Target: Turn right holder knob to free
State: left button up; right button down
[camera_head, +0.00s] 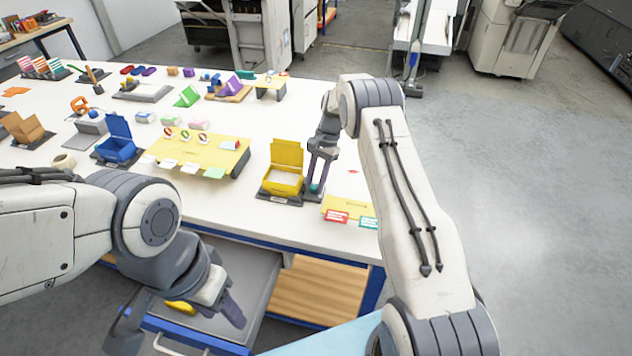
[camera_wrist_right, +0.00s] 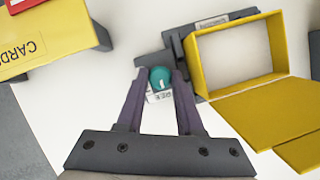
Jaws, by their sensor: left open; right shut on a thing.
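The right holder is a dark base (camera_wrist_right: 180,47) under a yellow box (camera_head: 283,180) whose lid stands open. Its teal knob (camera_wrist_right: 159,77) with a pale pointer mark sits at the holder's side, above a small white label (camera_wrist_right: 157,97) that is partly hidden. My right gripper (camera_head: 315,187) comes down beside the yellow box and is shut on the knob, one finger on each side in the wrist view. Which setting the pointer marks is too small to tell.
A yellow card tray (camera_head: 343,206) stands just right of the right gripper. A yellow board (camera_head: 203,154) and a blue box (camera_head: 117,148) on another holder lie to the left. The grey drawer (camera_head: 244,268) is open below the table. The floor at right is clear.

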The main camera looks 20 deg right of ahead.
jog(key=c, duration=0.5)
grip_release()
jog(key=shift+s, duration=0.1)
jog(key=shift+c, duration=0.2)
jog(key=shift+w+d+r, duration=0.1)
jog(key=shift+w+r, duration=0.1)
jog(key=shift+r, duration=0.1)
jog(key=b+v, duration=0.2)
jog(key=v, duration=0.7)
jog(key=shift+d+r, duration=0.15)
jog(key=shift+r, duration=0.2)
